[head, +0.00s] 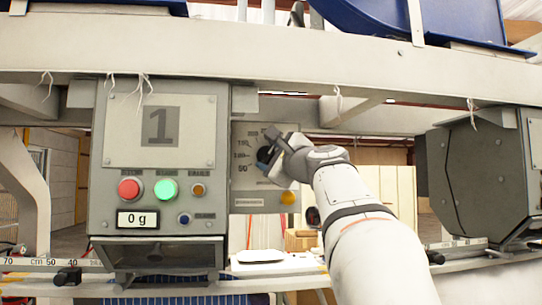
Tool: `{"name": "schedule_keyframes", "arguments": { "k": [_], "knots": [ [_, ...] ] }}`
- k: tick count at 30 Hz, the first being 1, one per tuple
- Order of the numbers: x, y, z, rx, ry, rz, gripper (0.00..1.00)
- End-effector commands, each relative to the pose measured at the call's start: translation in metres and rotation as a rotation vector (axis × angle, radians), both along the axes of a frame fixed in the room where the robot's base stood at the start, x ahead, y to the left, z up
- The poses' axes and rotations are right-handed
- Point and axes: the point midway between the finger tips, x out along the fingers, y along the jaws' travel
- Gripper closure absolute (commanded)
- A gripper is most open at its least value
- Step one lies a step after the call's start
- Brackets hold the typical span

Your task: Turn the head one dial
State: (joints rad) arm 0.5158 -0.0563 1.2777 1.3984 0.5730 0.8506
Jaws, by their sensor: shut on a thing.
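The head one unit (159,160) is a grey box marked "1" at the left, with a "0 g" display. Beside it on its right is a grey dial panel (251,187) with printed numbers such as 50. The dark dial knob (265,155) on this panel is mostly hidden by my gripper (270,157). My gripper is shut on the dial, with my white arm reaching in from the lower right. The exact pointer angle of the dial cannot be read.
The box carries a red button (130,189), a green button (166,189) and smaller orange and blue ones. An amber lamp or button (287,198) sits low on the dial panel. Another grey unit (475,175) stands at the right. A beam (230,50) runs overhead.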

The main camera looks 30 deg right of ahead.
Motion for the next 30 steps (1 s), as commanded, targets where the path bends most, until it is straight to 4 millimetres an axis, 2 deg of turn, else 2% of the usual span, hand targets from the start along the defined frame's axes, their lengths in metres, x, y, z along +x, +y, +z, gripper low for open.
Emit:
{"name": "schedule_keyframes", "arguments": {
  "k": [15, 16, 24, 30],
  "knots": [
    [-0.0006, 0.0003, 0.0008, -0.028, 0.006, 0.001, 0.76],
    [-0.0006, 0.0002, 0.0007, -0.028, 0.006, 0.001, 0.52],
    [-0.0004, -0.0004, 0.0004, -0.027, 0.007, 0.000, 0.31],
    [-0.0006, -0.0008, 0.0001, -0.027, 0.008, -0.001, 0.31]
  ]
}}
